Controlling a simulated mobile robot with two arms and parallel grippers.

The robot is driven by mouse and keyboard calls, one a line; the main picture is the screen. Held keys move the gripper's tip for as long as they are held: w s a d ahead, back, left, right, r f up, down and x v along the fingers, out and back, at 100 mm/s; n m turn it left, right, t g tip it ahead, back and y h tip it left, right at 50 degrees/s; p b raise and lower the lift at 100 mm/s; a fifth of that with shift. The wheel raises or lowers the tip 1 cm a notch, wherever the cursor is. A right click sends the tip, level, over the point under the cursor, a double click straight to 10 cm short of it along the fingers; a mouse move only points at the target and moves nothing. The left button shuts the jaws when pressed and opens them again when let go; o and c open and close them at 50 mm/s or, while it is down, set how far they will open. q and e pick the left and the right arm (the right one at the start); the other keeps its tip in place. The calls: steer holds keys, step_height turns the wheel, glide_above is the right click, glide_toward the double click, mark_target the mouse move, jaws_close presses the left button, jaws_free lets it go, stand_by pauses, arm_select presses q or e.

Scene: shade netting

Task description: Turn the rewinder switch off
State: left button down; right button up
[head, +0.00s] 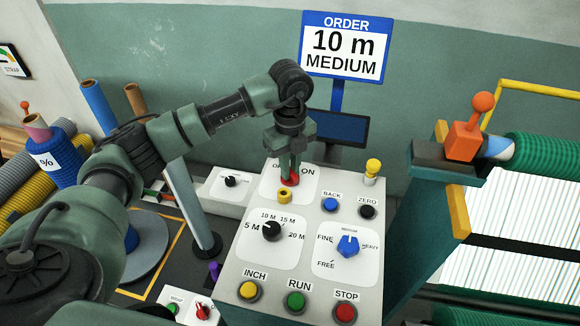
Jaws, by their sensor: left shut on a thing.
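The rewinder switch (290,182) is a red knob at the back of the sloped control panel (312,235). An "ON" label shows to its right, and an "OFF" label, partly hidden, to its left. My left gripper (290,176) points down from above and is shut on the red knob. The fingers cover most of the knob, so I cannot tell which label it points at. My right gripper is not in view.
A yellow ring-shaped part (284,195) sits just in front of the switch. The panel also bears a black length dial (271,231), a blue dial (348,245) and several push buttons. A monitor (340,128) and order sign (341,48) stand behind.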

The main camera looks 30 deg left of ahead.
arm_select(q)
steer(key=c, duration=1.4)
jaws_free()
step_height(320, 180, up, 7)
steer(key=shift+w+f+b, duration=0.1)
steer(key=shift+b, duration=1.05)
steer(key=shift+r, duration=0.55)
steer(key=shift+f, duration=0.1)
